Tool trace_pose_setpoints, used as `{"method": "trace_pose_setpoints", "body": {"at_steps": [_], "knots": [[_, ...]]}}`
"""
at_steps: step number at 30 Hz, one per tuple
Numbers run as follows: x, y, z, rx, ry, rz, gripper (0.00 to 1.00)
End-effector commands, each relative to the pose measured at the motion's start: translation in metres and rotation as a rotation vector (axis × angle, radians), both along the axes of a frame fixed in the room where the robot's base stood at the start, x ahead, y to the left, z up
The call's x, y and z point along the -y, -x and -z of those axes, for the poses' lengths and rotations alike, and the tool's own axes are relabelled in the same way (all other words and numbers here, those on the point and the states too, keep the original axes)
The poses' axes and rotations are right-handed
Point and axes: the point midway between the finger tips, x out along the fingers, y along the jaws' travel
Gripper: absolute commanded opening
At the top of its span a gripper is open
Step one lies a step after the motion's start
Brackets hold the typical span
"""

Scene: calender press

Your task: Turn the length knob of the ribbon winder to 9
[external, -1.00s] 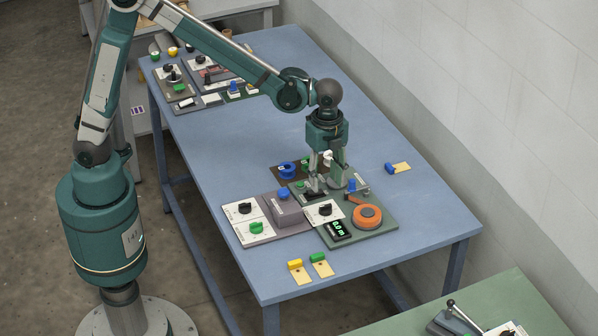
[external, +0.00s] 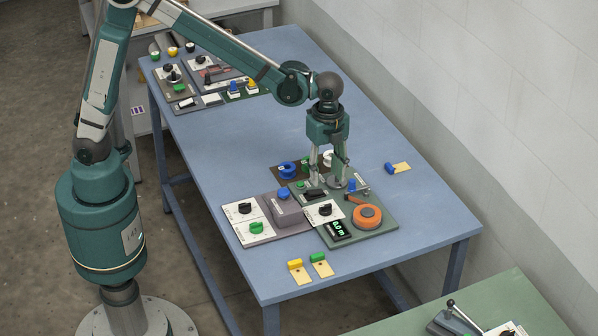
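The ribbon winder is a green base plate (external: 376,228) carrying an orange reel (external: 367,216) and a small display (external: 339,230) with green digits that seem to read 0.0 m. A black knob (external: 325,209) sits on a white dial plate at its left side; its scale is too small to read. A black part (external: 315,194) and a blue part (external: 352,185) lie further back on the winder. My gripper (external: 327,184) points down over the back of the winder, behind the knob. Its fingers are apart with nothing seen between the tips. The fingers partly hide the back edge.
A grey unit with a blue button (external: 284,193) and white panels with black and green knobs (external: 256,228) adjoin the winder's left. A brown board with a blue spool (external: 287,170) is behind. Yellow and green tagged pieces (external: 319,258) lie in front. The table's middle is clear.

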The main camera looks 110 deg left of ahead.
Motion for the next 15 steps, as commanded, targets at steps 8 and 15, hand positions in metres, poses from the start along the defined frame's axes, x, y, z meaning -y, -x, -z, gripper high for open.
{"method": "trace_pose_setpoints", "body": {"at_steps": [8, 15], "knots": [[0.0, -0.004, 0.01, 0.0, 0.0, 0.045, 0.39], [0.002, -0.003, 0.025, 0.0, 0.0, 0.085, 0.39]]}}
